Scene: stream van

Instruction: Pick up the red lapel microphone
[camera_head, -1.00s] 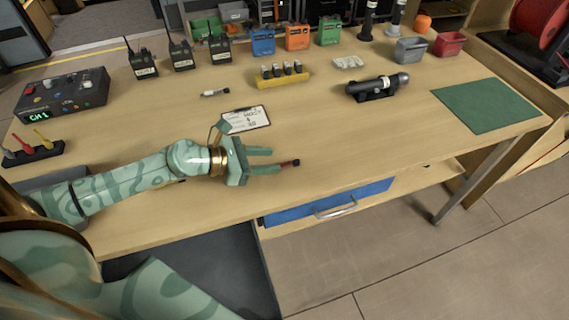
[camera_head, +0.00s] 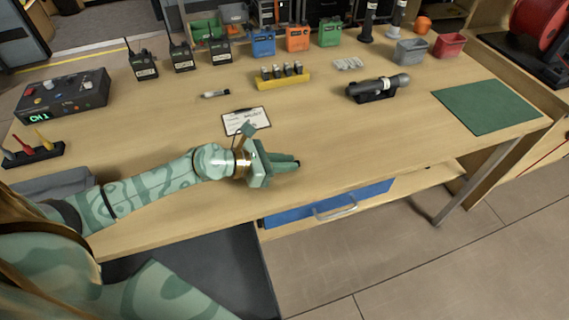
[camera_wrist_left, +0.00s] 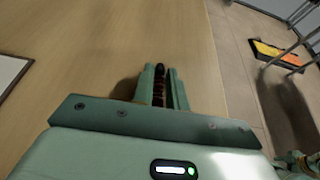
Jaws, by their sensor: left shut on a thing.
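My left gripper (camera_head: 297,161) is low over the front part of the wooden table (camera_head: 360,215), near its front edge. In the left wrist view its two green fingers (camera_wrist_left: 160,90) are close together around the red lapel microphone (camera_wrist_left: 158,88). The microphone is a small dark red body with a black rounded tip that shows between the fingertips. In the head view the fingers hide nearly all of it. I cannot tell whether it still touches the table.
A clipboard (camera_head: 236,121) lies just behind my left gripper. A black microphone on a stand (camera_head: 378,87), a yellow battery holder (camera_head: 283,81), radios (camera_head: 142,66) and a green mat (camera_head: 487,107) stand farther back. A blue drawer (camera_head: 290,215) is below the front edge. The tabletop right of the gripper is clear.

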